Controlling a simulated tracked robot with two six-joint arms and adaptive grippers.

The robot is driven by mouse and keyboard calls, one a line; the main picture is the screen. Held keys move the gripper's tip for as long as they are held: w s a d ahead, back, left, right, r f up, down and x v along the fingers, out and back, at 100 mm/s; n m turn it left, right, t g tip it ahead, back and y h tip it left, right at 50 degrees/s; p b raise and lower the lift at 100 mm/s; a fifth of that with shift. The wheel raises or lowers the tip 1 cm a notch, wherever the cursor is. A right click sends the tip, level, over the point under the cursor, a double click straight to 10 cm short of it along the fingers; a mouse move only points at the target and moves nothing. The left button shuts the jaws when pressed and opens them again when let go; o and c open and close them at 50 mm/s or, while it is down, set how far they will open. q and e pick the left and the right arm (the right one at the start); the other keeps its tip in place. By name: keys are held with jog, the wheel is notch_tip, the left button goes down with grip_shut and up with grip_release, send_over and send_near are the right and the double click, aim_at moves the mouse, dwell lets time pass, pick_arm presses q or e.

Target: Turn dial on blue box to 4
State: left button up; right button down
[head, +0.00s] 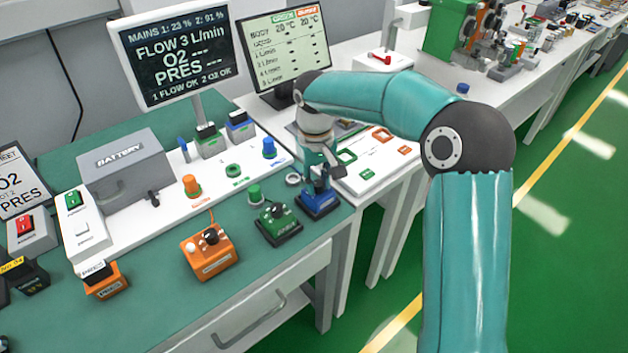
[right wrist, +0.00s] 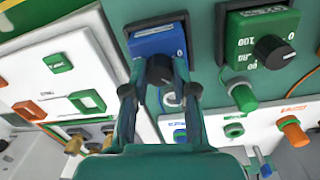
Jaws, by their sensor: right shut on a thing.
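The blue box (head: 320,205) sits at the right end of the green-topped bench, near its front edge. In the right wrist view the blue box (right wrist: 157,40) shows a black dial (right wrist: 160,69) on its face and a pale label along one edge. My right gripper (right wrist: 160,84) is shut on the black dial, with one finger on each side of it. In the head view my right gripper (head: 321,183) comes down on the blue box from above and hides most of its face. The dial's pointer and setting cannot be read. My left gripper is not in view.
A green box (head: 278,224) with a black dial stands just left of the blue box, and an orange box (head: 210,252) farther left. A white panel (head: 222,186) with coloured knobs lies behind. Two screens (head: 176,57) stand at the back. Open floor lies right.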

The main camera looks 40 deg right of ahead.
jog(key=shift+a+m, duration=0.1)
jog(key=shift+m, duration=2.1)
jog(key=c, duration=0.9)
grip_release()
jog(key=shift+w+r, duration=0.1)
jog(key=shift+r, duration=0.45)
jog(key=r, duration=1)
jog(key=shift+a+r, duration=0.2)
jog(key=shift+r, duration=0.2)
